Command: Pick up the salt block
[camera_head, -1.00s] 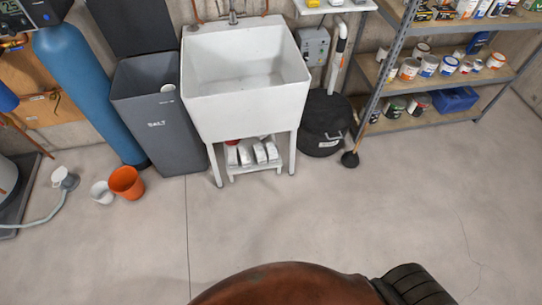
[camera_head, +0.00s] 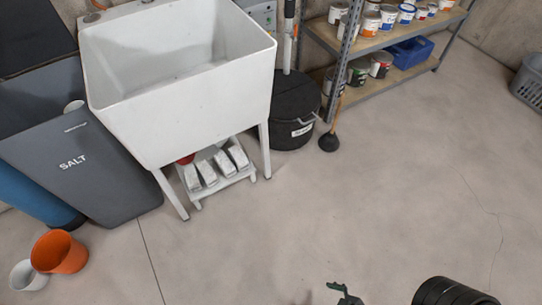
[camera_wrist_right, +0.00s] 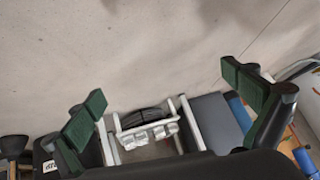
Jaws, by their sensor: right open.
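Several whitish-grey blocks (camera_head: 207,173) stand side by side on a low white shelf (camera_head: 228,184) under the sink; they look like the salt blocks, but I read no label on them. They also show small in the right wrist view (camera_wrist_right: 150,135), beyond my fingers. My right gripper (camera_wrist_right: 168,102) is open, its two green-padded fingers wide apart with nothing between them. In the head view a green finger of it (camera_head: 343,293) shows at the bottom edge, over the floor and well short of the shelf. My left gripper is out of view.
The white sink (camera_head: 190,95) overhangs the shelf, with legs at its sides. A grey salt bin (camera_head: 80,165) stands left, an orange bucket (camera_head: 58,252) and white cup (camera_head: 28,275) near it. A black tub (camera_head: 293,110) and plunger (camera_head: 329,140) stand right.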

